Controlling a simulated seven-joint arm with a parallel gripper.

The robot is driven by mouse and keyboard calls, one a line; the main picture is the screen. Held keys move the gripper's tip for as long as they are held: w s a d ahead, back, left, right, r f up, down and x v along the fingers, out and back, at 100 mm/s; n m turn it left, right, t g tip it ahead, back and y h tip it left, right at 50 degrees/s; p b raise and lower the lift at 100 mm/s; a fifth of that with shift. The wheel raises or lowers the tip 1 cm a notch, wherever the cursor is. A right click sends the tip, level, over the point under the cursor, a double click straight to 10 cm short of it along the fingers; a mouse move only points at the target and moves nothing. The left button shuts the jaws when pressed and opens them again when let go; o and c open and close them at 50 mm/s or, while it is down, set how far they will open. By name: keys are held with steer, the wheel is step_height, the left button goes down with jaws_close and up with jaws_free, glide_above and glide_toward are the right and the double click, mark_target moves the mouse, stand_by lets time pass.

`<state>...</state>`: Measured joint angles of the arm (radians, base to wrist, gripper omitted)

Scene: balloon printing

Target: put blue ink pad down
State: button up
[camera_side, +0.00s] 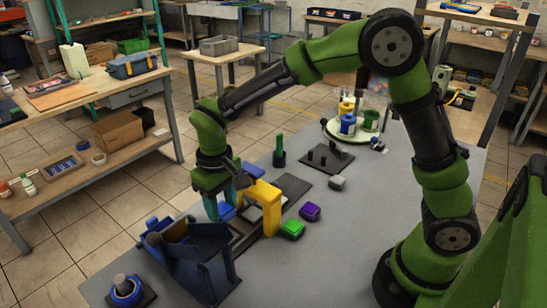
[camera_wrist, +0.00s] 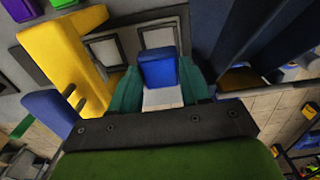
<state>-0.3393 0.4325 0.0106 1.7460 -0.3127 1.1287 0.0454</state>
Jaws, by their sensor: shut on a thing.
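My gripper (camera_side: 225,203) has teal fingers and is shut on the blue ink pad (camera_side: 227,212), low over the grey table, left of the yellow arch-shaped piece (camera_side: 268,205). In the wrist view my gripper (camera_wrist: 159,88) has one finger on each side of the blue ink pad (camera_wrist: 158,68). A white part shows on the near side of the pad. Beyond it is a dark strip with pale square slots (camera_wrist: 157,36). I cannot tell whether the pad touches the strip or the table.
Close on the left stands a dark blue machine (camera_side: 197,260). The green pad (camera_side: 292,229), purple pad (camera_side: 310,211) and grey pad (camera_side: 337,183) lie right of the yellow piece. A round tray (camera_side: 335,139) with coloured pots stands farther back. The table's front right is clear.

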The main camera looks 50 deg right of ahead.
steer(key=shift+r, duration=0.3)
